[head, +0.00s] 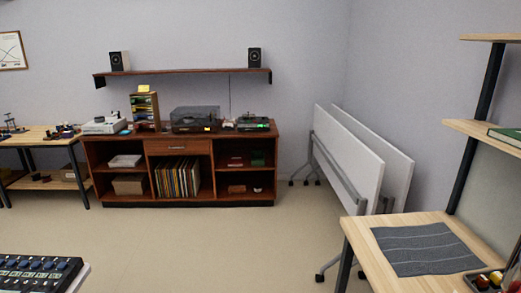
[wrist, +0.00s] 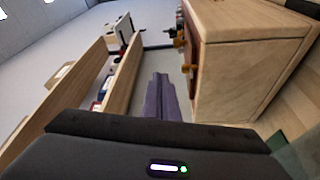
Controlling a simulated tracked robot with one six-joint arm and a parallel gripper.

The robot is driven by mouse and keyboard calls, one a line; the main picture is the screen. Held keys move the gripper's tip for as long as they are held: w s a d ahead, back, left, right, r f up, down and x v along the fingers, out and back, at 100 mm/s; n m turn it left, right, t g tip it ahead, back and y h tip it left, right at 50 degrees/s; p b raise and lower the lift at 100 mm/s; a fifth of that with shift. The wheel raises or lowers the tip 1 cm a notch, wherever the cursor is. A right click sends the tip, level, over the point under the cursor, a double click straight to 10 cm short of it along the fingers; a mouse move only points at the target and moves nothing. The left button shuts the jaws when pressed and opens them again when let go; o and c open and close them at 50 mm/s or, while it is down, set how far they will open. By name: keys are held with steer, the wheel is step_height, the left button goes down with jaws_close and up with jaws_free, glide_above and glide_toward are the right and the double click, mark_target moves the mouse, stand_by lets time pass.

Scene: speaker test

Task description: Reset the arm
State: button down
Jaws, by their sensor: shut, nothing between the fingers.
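My gripper (wrist: 160,80) shows in the wrist view as dark purple-grey fingers pointing away from the camera. The fingers are together, with nothing between them. A dark housing with a small lit indicator (wrist: 168,168) fills the bottom of that view and is part of my own arm. The fingers point past a light wooden cabinet (wrist: 250,62) on their right. Neither my arm nor my gripper shows in the head view.
In the wrist view, wooden boards (wrist: 122,85) with small items between them stand left of the fingers. In the head view, a brown sideboard (head: 180,146) stands by the back wall, folded white tables (head: 350,150) lean at right, and a wooden desk (head: 365,245) is front right. The middle floor is clear.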

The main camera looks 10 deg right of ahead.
steer(key=w+a+r+n+t+h, duration=0.1)
steer(key=w+a+n+t, duration=0.5)
steer(key=w+a, duration=0.5)
steer(key=w+a+n+t, duration=0.4)
steer(key=w+a+t, duration=0.5)
steer(key=w, duration=0.5)
steer(key=w+a+r+n+t+y, duration=0.2)
steer(key=w+a+r+n+t, duration=0.1)
steer(key=a, duration=0.9)
steer(key=w+a+r+n+t+y, duration=0.2)
steer(key=w+a+n+t, duration=0.4)
steer(key=a, duration=0.6)
steer(key=shift+w+r, duration=0.35)
steer(key=shift+r, duration=0.35)
